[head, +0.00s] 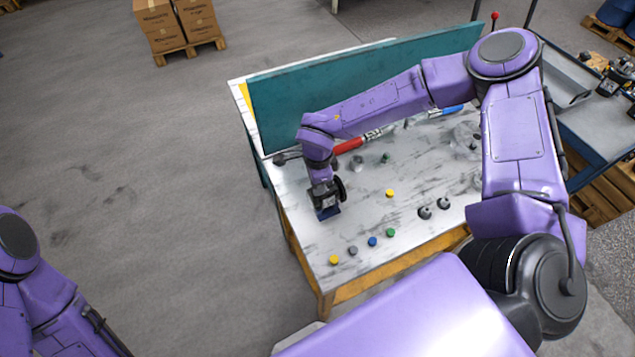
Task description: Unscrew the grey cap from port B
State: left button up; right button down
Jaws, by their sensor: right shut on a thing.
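My right gripper (328,211) points down low over the left part of the workbench. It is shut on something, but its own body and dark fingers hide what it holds. A small grey cap (352,250) is on the bench near its front edge, in a row with other coloured caps. A grey metal body (465,136), perhaps the motor, is partly hidden behind my right arm. I cannot make out port B or any cap on it. My left arm shows at the lower left, with its gripper out of view.
The workbench (290,204) has a teal back panel (280,115). Near its front are yellow (333,260), blue (373,241) and green (390,232) caps. Two dark fittings (425,212) lie to the right. A red-handled tool (348,145) lies by the panel.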

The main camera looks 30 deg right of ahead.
jog(key=n, duration=0.5)
jog(key=shift+n, duration=0.3)
jog(key=n, duration=0.4)
jog(key=shift+r+n, duration=0.1)
jog(key=shift+n, duration=0.3)
jog(key=c, duration=1.2)
grip_release()
